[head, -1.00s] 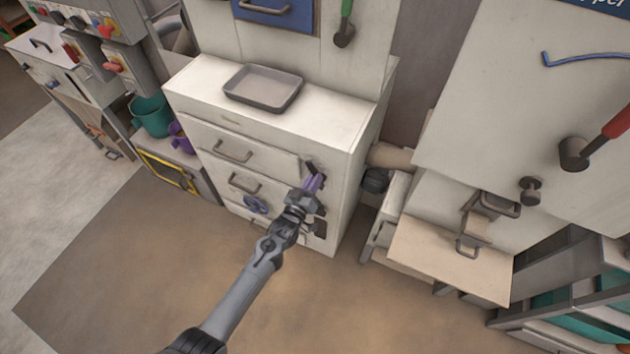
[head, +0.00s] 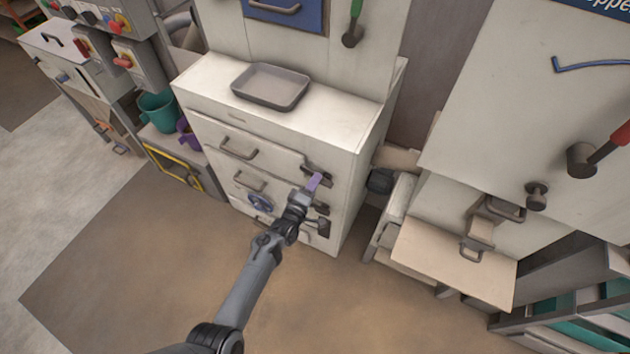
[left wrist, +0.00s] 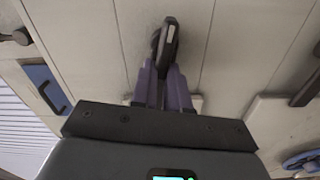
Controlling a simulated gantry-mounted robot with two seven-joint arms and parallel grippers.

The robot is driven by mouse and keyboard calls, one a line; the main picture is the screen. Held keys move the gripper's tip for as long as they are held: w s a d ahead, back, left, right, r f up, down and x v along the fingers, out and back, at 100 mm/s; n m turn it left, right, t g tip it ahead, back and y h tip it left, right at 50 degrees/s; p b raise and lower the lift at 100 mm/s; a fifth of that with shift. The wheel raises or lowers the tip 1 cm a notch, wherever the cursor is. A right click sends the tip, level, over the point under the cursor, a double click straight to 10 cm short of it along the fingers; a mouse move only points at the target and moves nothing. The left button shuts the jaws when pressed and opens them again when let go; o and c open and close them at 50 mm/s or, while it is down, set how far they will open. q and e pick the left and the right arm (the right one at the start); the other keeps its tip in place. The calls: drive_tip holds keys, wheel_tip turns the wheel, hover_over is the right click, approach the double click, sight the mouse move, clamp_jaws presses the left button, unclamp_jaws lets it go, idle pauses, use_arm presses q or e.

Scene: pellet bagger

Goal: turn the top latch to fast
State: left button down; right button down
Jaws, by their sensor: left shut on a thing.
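The top latch (head: 319,169) is a dark handle near the upper right edge of the white cabinet front (head: 345,185). My left gripper (head: 315,181) reaches it from below and in front, with its purple fingers at the handle. In the left wrist view the fingers (left wrist: 166,80) are shut on the dark latch handle (left wrist: 168,42), one on each side. The handle's grip is partly hidden by the fingers. No markings for its positions can be read. My right gripper is not in view.
Further dark latches (head: 319,228) sit below on the same cabinet edge. Drawer handles (head: 238,149) and a blue round knob (head: 259,201) are to the left. A grey tray (head: 270,86) lies on top. The brown floor in front is clear.

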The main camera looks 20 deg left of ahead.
use_arm(q)
drive_tip(key=shift+f+n, duration=0.25)
drive_tip(key=shift+n, duration=0.85)
drive_tip(key=c, duration=1.1)
unclamp_jaws()
drive_tip(key=shift+s+a+p, duration=0.2)
drive_tip(key=shift+s+p, duration=0.45)
drive_tip(key=shift+s, duration=2.05)
drive_tip(key=shift+s+a+p, duration=0.15)
drive_tip(key=shift+s+p, duration=0.5)
drive_tip(key=shift+s, duration=2.05)
drive_tip(key=shift+f, duration=0.1)
